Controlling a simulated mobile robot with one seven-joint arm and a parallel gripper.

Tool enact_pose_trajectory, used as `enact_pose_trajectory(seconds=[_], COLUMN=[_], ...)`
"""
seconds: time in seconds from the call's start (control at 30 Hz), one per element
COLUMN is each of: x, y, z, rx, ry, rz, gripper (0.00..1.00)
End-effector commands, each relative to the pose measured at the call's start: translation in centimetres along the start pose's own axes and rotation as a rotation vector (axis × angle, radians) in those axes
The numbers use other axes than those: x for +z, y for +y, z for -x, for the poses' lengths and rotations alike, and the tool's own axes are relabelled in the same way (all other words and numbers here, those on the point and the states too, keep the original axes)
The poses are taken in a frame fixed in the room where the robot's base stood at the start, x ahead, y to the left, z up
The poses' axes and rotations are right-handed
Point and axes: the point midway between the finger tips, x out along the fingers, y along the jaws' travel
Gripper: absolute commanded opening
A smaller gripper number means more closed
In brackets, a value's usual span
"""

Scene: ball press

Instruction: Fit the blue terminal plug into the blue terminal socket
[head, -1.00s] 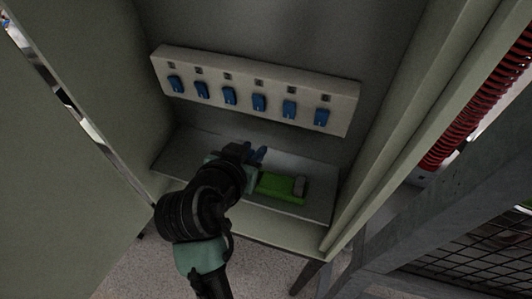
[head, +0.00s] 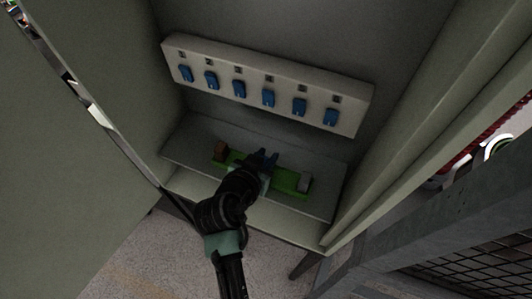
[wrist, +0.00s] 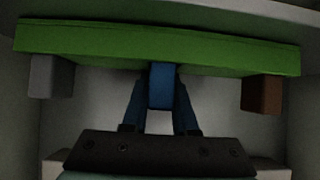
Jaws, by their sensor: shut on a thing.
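A green strip (head: 292,185) lies on the shelf of the cabinet, with a brown block (head: 220,151) at its left end and a grey block (head: 304,182) at its right end. My gripper (head: 264,160) is over the strip's middle. In the wrist view my gripper (wrist: 159,95) is shut on a small blue block, which I take as the blue terminal plug (wrist: 160,88). The plug meets the middle edge of the green strip (wrist: 160,48), between the grey block (wrist: 50,77) and the brown block (wrist: 262,94). The blue terminal socket is not distinct, and I cannot tell whether the plug is seated.
A pale panel (head: 215,60) with several blue switches is on the back wall above the shelf (head: 195,130). Cabinet side walls stand left and right. A dark metal frame (head: 440,235) is outside at the right.

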Motion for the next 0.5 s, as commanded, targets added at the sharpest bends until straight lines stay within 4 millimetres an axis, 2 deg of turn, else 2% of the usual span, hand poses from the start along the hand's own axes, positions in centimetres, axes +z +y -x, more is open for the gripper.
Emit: enact_pose_trajectory(seconds=[0.3, 0.33, 0.47, 0.5], x=[0.26, 0.2, 0.15, 0.15], y=[0.0, 0.0, -0.01, -0.01], z=[-0.22, -0.18, -0.14, -0.14], rx=[0.0, 0.0, 0.0, 0.0], ry=[0.001, 0.001, 0.001, 0.001], rz=[0.0, 0.0, 0.0, 0.0], gripper=[0.0, 0.3, 0.54, 0.57])
